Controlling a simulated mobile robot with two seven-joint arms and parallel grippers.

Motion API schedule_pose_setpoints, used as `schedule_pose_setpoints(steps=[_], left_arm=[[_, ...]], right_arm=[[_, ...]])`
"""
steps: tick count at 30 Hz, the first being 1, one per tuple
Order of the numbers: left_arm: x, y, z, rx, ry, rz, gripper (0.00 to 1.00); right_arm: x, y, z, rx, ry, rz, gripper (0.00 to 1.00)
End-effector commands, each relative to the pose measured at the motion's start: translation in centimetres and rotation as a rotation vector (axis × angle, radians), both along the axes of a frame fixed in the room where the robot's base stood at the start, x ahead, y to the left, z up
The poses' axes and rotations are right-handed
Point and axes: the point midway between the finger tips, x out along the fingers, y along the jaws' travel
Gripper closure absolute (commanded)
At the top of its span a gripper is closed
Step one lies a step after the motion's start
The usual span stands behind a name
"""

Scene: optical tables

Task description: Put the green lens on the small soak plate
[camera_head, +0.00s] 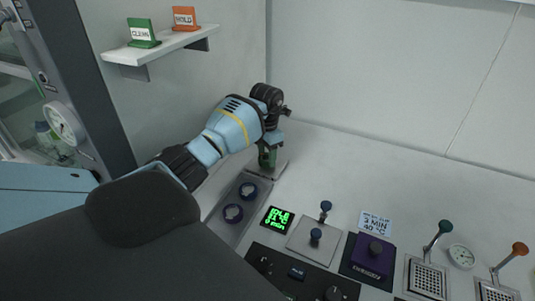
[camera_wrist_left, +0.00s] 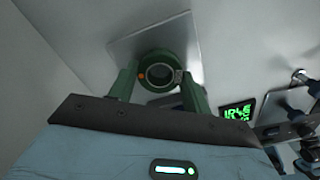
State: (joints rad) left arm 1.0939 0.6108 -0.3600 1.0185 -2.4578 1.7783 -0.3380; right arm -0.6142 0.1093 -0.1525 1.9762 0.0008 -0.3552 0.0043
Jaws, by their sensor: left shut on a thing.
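My left gripper (camera_head: 268,150) reaches down at the back left of the white bench. It is shut on the green lens (camera_head: 266,160), which is partly hidden by the gripper in the head view. In the left wrist view the lens (camera_wrist_left: 160,72) is a dark green ring with an orange dot, between the two green fingers (camera_wrist_left: 158,88). A small square metal plate (camera_wrist_left: 128,45) lies under the lens; its edge also shows in the head view (camera_head: 280,168). Whether the lens touches the plate, I cannot tell. My right gripper is not in view.
A grey tray (camera_head: 222,228) with two dark blue round pieces lies just in front. A green-lit display (camera_head: 277,220), a plate with blue-knobbed posts (camera_head: 302,244) and a purple box (camera_head: 371,258) stand to the right. A wall shelf (camera_head: 165,45) holds CLEAN and HOLD signs.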

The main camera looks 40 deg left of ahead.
Motion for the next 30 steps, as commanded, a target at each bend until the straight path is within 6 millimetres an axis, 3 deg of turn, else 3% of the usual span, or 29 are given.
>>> schedule_pose_setpoints(steps=[5, 6, 11, 22, 30], left_arm=[[0.0, 0.0, -0.3, 0.001, 0.001, 0.000, 0.75], [0.0, 0.0, -0.4, 0.001, 0.001, 0.000, 0.50], [0.0, 0.0, -0.3, 0.001, 0.000, 0.000, 0.30], [0.0, 0.0, 0.3, -0.001, -0.003, 0.000, 0.30], [0.1, 0.1, 5.2, 0.002, -0.012, 0.000, 0.30]], right_arm=[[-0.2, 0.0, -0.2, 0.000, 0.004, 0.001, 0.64], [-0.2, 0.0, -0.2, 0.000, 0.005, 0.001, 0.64], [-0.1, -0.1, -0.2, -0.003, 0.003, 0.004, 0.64], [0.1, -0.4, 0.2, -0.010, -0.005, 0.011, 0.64], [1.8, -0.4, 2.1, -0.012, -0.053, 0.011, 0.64]])
